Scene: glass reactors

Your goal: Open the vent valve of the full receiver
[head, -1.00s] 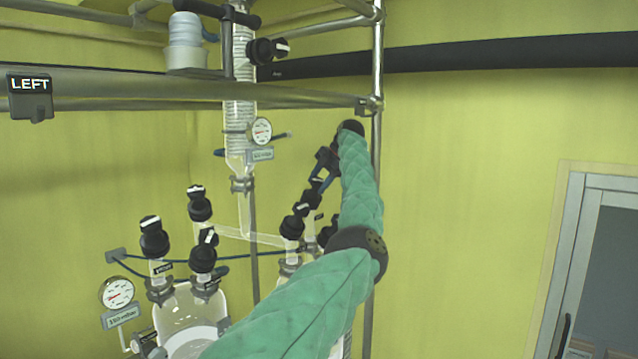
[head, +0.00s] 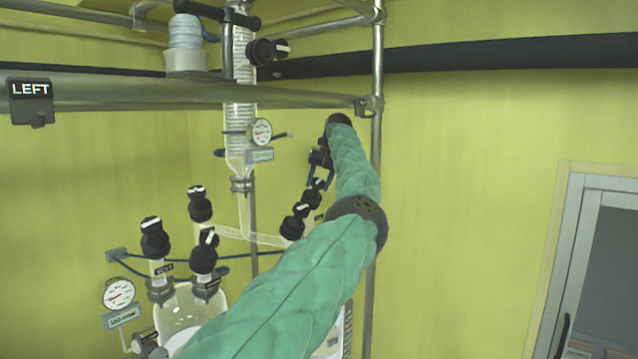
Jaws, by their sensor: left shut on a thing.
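My left gripper (head: 319,178) is shut on a black valve knob (head: 318,186) above the right-hand glass vessel, at the end of my green-sleeved arm. Two more black knobs stand just below it, one (head: 302,209) and another (head: 292,227). The right-hand vessel (head: 336,342) is mostly hidden behind my arm. The left-hand glass receiver (head: 181,304) holds pale contents. It carries several black knobs with white marks, including one (head: 154,240) above a label (head: 163,270) that seems to read "VENT". My right gripper is not in view.
A round gauge (head: 118,293) sits left of the left receiver. A second gauge (head: 261,131) is beside the glass column (head: 240,110). A metal rail (head: 140,93) with a "LEFT" sign (head: 31,100) crosses above. An upright pole (head: 377,150) stands right of my gripper.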

